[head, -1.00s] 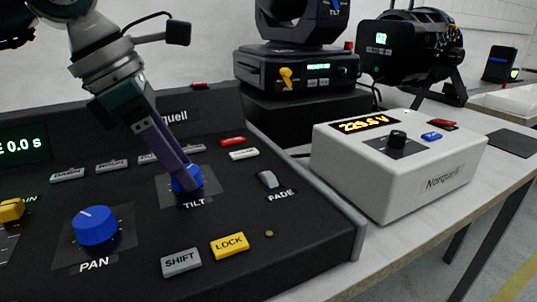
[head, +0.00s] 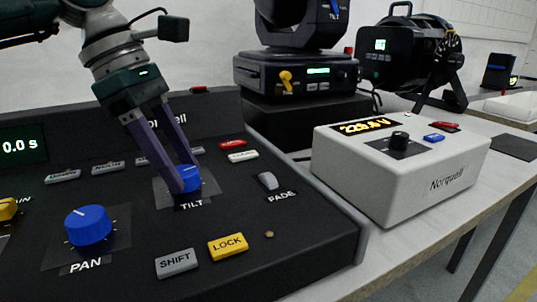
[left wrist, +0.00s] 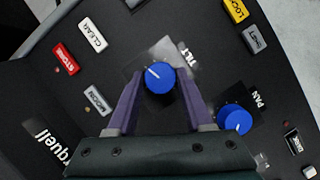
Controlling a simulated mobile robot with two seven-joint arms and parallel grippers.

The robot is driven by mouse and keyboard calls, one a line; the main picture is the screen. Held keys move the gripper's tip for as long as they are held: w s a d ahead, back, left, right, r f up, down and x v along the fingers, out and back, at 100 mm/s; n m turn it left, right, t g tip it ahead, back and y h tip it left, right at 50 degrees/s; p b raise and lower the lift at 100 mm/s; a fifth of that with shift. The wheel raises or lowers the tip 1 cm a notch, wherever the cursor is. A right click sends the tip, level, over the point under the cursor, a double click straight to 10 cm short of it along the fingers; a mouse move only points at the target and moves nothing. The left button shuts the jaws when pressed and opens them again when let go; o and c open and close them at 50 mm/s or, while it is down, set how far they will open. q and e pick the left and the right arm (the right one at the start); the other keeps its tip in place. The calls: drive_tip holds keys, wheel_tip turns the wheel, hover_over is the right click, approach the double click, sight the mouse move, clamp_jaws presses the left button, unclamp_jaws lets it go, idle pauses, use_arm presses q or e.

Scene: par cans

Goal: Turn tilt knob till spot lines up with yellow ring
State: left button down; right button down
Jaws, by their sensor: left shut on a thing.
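The blue TILT knob (head: 189,183) sits on the black console (head: 300,262), right of the larger-looking blue PAN knob (head: 88,226). My left gripper (head: 184,178) reaches down from above and is shut on the TILT knob, one purple finger on each side. In the left wrist view the TILT knob (left wrist: 160,78) shows between the fingertips of my left gripper (left wrist: 158,84). Its white pointer line slants toward the upper left there. The spot and the yellow ring are not in either view. My right gripper is not in view.
SHIFT (head: 177,263) and LOCK (head: 228,246) buttons and the FADE control (head: 268,181) lie near the knob. A white Norquell box (head: 400,180) with an orange display stands to the right. Behind are a moving-head light base (head: 297,72) and a black lamp (head: 405,50).

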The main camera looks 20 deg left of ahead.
use_arm(q)
drive_tip(key=shift+c, duration=1.5)
unclamp_jaws()
drive_tip(key=p+v, duration=0.1)
drive_tip(key=v, duration=0.9)
drive_tip(key=shift+p, duration=0.35)
